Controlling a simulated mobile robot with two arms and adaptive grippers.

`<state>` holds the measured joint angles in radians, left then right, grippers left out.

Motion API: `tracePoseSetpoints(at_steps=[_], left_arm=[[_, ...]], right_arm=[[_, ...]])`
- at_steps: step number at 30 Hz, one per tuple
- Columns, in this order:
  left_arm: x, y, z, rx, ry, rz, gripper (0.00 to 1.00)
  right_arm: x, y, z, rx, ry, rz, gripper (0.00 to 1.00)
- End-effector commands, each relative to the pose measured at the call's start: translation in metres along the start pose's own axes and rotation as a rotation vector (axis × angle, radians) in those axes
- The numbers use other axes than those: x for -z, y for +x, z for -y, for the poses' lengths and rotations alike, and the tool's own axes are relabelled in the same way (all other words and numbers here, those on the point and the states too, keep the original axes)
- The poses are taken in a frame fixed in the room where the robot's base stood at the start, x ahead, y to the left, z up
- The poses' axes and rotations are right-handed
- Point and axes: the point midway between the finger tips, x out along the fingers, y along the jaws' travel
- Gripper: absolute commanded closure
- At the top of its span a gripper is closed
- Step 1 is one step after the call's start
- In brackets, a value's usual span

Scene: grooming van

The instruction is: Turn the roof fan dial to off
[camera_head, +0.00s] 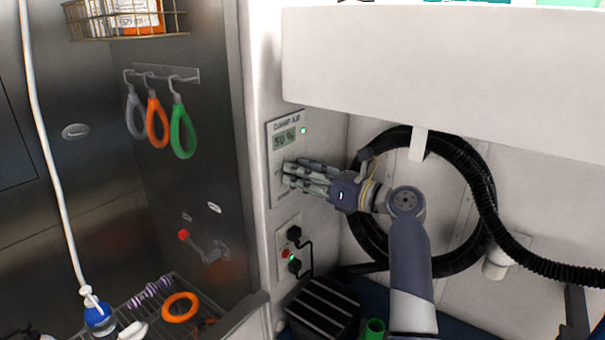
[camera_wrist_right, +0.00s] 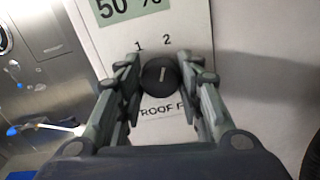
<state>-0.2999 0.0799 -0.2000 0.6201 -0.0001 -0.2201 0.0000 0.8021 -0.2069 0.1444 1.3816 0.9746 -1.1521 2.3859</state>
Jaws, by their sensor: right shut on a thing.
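The roof fan dial (camera_wrist_right: 160,75) is a round black knob with a pale pointer line, on a white panel (camera_head: 288,158) on the wall post. Its pointer stands near upright, leaning slightly right, below the marks "1" and "2". Part of the words "ROOF F" shows beneath it. My right gripper (camera_head: 290,175) reaches the panel from the right, and in the right wrist view its fingers (camera_wrist_right: 160,82) are shut on the dial from both sides. Any off mark is hidden by the fingers. In the head view the gripper covers the dial. My left gripper is not in view.
A display (camera_head: 285,139) reading "50 %" and a green light sit above the dial. A socket plate (camera_head: 290,252) with black plugs is below. A white cabinet (camera_head: 440,70) overhangs my right arm, and a black hose (camera_head: 480,190) coils behind it. Coloured loops (camera_head: 182,130) hang left.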

Motion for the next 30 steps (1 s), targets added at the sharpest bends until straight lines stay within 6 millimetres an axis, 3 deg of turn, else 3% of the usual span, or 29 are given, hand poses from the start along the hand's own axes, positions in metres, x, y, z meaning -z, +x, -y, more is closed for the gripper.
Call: tracePoseSetpoints(at_steps=[11, 30], left_arm=[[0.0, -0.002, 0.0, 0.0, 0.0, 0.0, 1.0], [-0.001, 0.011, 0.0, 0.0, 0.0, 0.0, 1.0]], right_arm=[[-0.001, -0.001, 0.0, 0.0, -0.17, 0.0, 0.9], [0.002, 0.0, -0.003, 0.0, -0.771, 0.002, 0.9]])
